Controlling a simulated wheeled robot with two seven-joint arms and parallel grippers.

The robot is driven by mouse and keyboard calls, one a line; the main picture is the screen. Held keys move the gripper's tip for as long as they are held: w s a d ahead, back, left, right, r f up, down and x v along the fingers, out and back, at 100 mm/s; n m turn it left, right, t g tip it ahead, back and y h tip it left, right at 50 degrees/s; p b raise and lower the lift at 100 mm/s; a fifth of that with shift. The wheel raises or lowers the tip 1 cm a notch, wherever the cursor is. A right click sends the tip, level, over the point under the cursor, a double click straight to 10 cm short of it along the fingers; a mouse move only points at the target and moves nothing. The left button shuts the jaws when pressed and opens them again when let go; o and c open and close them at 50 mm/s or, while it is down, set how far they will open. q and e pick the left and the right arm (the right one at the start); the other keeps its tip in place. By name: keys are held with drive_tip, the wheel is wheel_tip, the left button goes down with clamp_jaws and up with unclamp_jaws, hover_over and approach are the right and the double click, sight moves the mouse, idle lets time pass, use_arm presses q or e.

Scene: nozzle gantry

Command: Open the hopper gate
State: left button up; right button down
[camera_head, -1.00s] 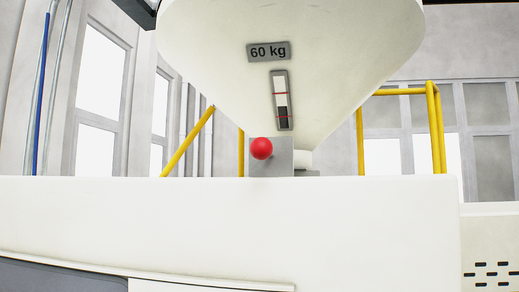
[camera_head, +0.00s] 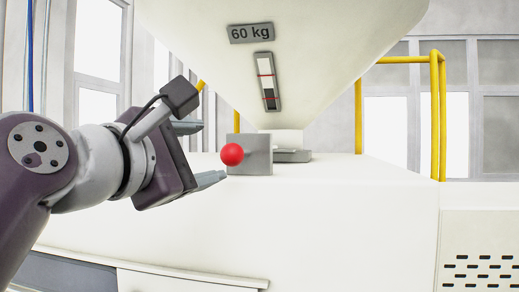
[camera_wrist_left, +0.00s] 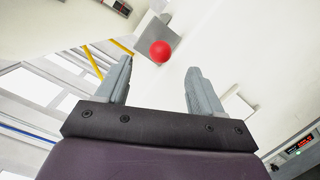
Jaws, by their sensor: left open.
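The hopper (camera_head: 330,60) is a large cream funnel with a "60 kg" plate and a level gauge (camera_head: 265,82). Below it is the gate, a grey plate (camera_head: 258,154) with a red ball knob (camera_head: 232,154) on its front. My left gripper (camera_head: 213,152) comes in from the left with its fingers spread, just left of the knob and not visibly touching it. In the left wrist view the red knob (camera_wrist_left: 160,51) shows beyond the two open fingertips, roughly between them, with nothing held. My right gripper is not in view.
A wide white machine housing (camera_head: 330,215) lies under the hopper, its top clear in front of the gate. A yellow railing (camera_head: 437,110) stands at the right, behind the hopper. A slotted panel (camera_head: 485,270) is at the lower right. Tall windows line the walls.

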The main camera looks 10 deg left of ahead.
sight(238, 153)
use_arm(q)
drive_tip(key=w, duration=0.1)
drive_tip(key=w+n+p, duration=0.1)
drive_tip(key=w, duration=0.1)
drive_tip(key=shift+w+a+f+p, duration=0.15)
drive_tip(key=shift+w+a+p, duration=0.15)
drive_tip(key=p+x, duration=0.1)
drive_tip(key=x, duration=0.2)
drive_tip(key=p+x, duration=0.1)
drive_tip(key=x, duration=0.2)
drive_tip(key=p+x, duration=0.1)
drive_tip(key=x, duration=0.2)
drive_tip(key=shift+d+f, duration=0.2)
drive_tip(key=shift+d, duration=0.1)
drive_tip(key=shift+w+a+f, duration=0.1)
drive_tip(key=shift+w, duration=0.3)
drive_tip(key=shift+s, duration=0.1)
